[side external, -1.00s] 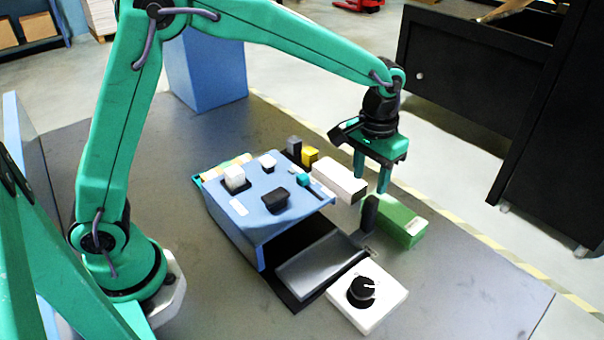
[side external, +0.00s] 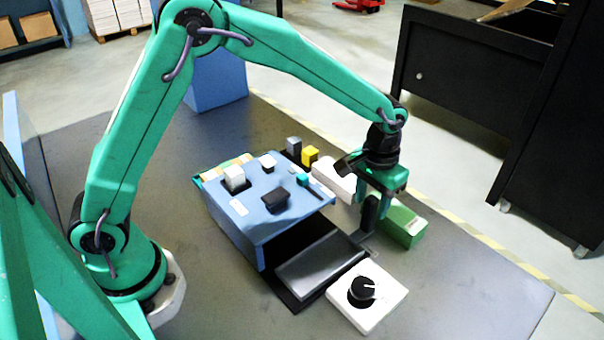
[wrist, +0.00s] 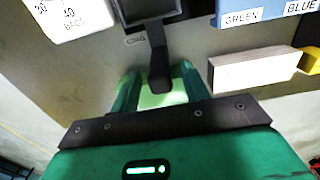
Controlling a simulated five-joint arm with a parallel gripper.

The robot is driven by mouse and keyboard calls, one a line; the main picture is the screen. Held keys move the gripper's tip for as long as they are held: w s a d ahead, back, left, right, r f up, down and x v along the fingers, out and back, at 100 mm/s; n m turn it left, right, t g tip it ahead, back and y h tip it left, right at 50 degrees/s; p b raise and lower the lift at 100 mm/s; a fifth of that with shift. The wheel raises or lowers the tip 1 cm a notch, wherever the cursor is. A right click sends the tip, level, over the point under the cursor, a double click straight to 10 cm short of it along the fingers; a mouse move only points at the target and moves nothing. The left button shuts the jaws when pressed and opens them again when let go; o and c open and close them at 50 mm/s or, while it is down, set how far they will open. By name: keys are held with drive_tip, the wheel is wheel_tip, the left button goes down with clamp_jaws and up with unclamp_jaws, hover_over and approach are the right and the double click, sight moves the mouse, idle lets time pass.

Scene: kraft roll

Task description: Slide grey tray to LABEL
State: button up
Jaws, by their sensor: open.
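The grey tray (side external: 320,264) lies low on a black base, partly out from under the blue housing (side external: 265,205). A dark upright handle (side external: 370,214) stands at its outer end; the handle also shows in the wrist view (wrist: 159,68), joined to the tray (wrist: 150,8) at the top. My gripper (side external: 371,203) is lowered at the handle. In the wrist view my gripper (wrist: 159,78) is open, with one green finger on each side of the handle. I cannot tell whether the fingers touch it. I cannot read the word LABEL anywhere.
A white box with a black dial (side external: 362,290) stands beside the tray. A green block (side external: 404,226) lies just beyond the handle. A white block (side external: 334,178), a yellow block (side external: 310,155) and a grey block (side external: 293,146) stand behind. The table's front right is clear.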

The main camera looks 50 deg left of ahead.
drive_tip(key=shift+f, duration=1.3)
clamp_jaws()
